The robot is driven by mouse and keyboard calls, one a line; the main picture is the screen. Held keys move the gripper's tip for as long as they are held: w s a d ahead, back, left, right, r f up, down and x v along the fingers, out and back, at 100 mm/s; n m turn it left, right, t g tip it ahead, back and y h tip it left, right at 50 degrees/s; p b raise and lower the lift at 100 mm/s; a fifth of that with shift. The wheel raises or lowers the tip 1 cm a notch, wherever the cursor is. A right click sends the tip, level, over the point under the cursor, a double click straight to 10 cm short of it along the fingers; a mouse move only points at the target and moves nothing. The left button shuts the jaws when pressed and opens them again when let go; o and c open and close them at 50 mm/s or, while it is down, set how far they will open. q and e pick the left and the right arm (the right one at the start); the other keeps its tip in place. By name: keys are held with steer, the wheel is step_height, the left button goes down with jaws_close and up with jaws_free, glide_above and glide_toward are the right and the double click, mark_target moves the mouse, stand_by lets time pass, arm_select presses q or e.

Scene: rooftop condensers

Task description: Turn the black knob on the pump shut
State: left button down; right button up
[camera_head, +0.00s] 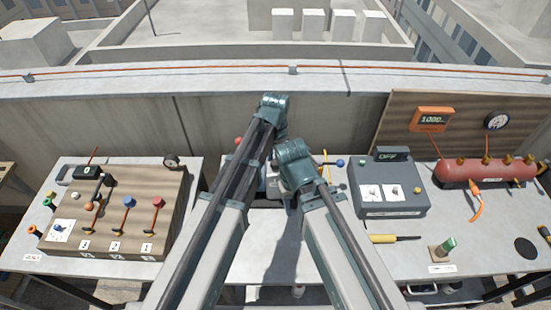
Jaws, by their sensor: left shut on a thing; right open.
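A grey-and-dark unit, likely the pump (271,187), stands mid-bench, mostly covered by my two arms. I cannot make out a black knob on it. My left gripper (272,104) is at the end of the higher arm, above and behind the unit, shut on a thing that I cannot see. My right gripper (294,152) is lower, just to the right, over the unit's right side; it is open. The fingertips of both are hidden by the wrists.
A red ball (238,141) and a blue ball (340,163) flank the arms. A wooden valve box (165,200) with levers stands left. A grey box reading OFF (395,202), a red cylinder (475,172) and a yellow-handled tool (384,239) lie right. The bench front is partly clear.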

mark_target(276, 162)
arm_select(q)
steer(key=m, duration=0.6)
steer(key=shift+m, duration=0.3)
stand_by(0.4)
steer(key=shift+c, duration=2.2)
jaws_free()
steer(key=shift+r, duration=0.1)
step_height(276, 162, up, 14)
steer(key=p, duration=1.4)
steer(key=shift+f, duration=0.2)
